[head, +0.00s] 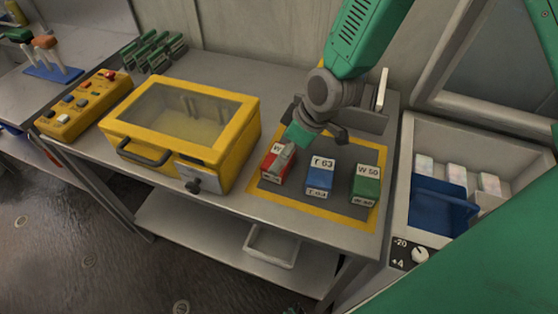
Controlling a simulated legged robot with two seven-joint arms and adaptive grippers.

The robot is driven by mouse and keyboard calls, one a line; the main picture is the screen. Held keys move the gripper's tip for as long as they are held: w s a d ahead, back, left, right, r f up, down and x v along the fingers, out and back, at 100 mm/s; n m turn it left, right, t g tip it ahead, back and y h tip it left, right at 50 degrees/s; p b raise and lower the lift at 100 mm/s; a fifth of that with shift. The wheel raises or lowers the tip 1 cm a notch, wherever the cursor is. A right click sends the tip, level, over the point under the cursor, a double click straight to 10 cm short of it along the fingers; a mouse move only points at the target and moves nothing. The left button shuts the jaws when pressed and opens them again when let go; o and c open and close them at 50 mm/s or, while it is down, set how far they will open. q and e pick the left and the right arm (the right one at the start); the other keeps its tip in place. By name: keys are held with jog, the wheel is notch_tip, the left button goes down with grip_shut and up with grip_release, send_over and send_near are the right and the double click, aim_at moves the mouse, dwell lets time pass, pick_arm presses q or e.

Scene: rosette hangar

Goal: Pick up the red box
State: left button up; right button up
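The red box (271,170), with a white label on top, stands on the dark, yellow-edged mat (300,199) at its left side. My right gripper (315,142) hangs from the forearm that comes down from the top. Its fingers look spread. One finger overlaps the red box's upper right part in the picture, and the other is farther right, behind the blue box. I cannot tell whether the finger touches the red box. My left gripper is out of view.
A blue box (319,179) and a green box (366,186) stand in a row right of the red box. A yellow case (226,154) with a clear lid is to the left. A cooler (403,214) with a blue bin (440,206) is to the right.

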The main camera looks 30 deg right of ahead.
aim_at(276, 157)
jog(key=x, duration=0.4)
jog(key=shift+w+f, duration=0.1)
jog(key=shift+f, duration=0.1)
jog(key=shift+w+a, duration=0.1)
jog(key=shift+a, duration=0.3)
jog(key=c, duration=0.6)
jog(key=shift+d, duration=0.15)
jog(key=c, duration=0.7)
jog(key=shift+s+d, duration=0.2)
jog(key=shift+d, duration=0.1)
